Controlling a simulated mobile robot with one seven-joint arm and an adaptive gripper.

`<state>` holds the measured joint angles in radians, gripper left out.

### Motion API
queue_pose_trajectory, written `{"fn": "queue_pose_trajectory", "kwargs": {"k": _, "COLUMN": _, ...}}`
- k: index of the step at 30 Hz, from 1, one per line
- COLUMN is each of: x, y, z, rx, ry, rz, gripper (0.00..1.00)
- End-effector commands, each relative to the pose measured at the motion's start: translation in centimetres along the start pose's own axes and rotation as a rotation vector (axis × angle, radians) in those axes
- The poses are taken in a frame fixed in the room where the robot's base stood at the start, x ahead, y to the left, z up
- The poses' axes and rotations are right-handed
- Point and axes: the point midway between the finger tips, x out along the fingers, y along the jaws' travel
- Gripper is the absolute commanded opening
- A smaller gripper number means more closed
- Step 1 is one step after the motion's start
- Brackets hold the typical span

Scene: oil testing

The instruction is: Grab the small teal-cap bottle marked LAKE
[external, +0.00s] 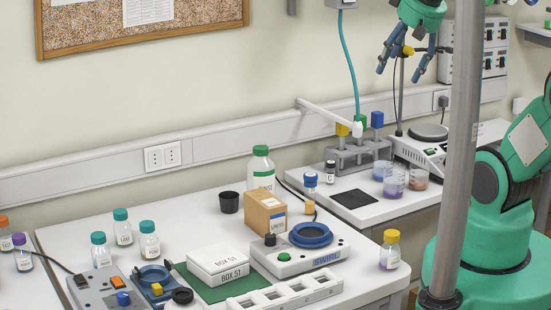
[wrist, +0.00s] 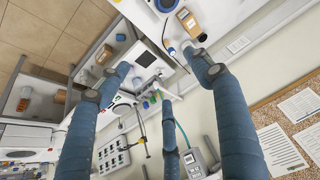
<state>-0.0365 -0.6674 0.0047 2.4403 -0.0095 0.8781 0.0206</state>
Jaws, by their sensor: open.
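Several small clear bottles stand at the left of the bench in the external view. Three have teal caps: a back one (external: 123,229), a right one (external: 149,242) and a front left one (external: 100,251), partly behind a grey device. Their labels are too small to read, so I cannot tell which is marked LAKE. My gripper (external: 399,72) is open and empty, high at the upper right, far from these bottles. In the wrist view, my gripper (wrist: 155,78) shows its blue fingers spread wide with nothing between them.
A cardboard box (external: 265,213), a green-capped bottle (external: 262,170), a white BOX 51 carton (external: 218,263) and a SWIRL device (external: 295,262) stand mid-bench. A yellow-capped bottle (external: 390,250) is near the right edge. A grey pole (external: 459,150) rises in front of my arm.

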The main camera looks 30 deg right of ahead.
Motion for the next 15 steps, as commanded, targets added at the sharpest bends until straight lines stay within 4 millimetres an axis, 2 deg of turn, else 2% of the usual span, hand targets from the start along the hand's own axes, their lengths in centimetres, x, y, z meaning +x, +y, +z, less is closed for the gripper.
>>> {"fn": "queue_pose_trajectory", "kwargs": {"k": 8, "x": 3.0, "y": -2.4, "z": -6.0, "rx": -0.035, "ry": -0.016, "rz": -0.017, "gripper": 0.65}}
{"fn": "queue_pose_trajectory", "kwargs": {"k": 15, "x": 6.2, "y": -5.3, "z": -11.0, "rx": -0.064, "ry": -0.026, "rz": -0.032, "gripper": 0.65}}
